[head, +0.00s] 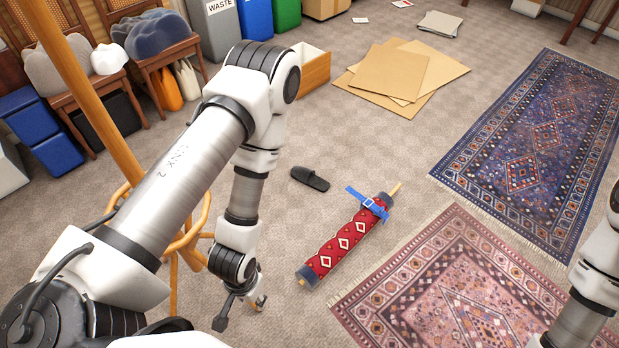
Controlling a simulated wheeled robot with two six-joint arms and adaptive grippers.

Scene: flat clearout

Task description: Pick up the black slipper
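The black slipper (310,179) lies on the grey carpet near the middle of the head view, left of a rolled red rug. It is clear of other things. My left gripper (241,314) hangs low over the carpet, below and left of the slipper in the picture. Its fingers look spread apart, with nothing between them. My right arm shows only at the right edge, and its gripper is out of the picture.
The rolled red rug (345,243) with a blue strap lies right of the slipper. A pink patterned rug (458,290) and a blue one (540,150) lie flat at right. Flattened cardboard (405,75) lies behind. A wooden stand (118,150) rises at left. Carpet around the slipper is free.

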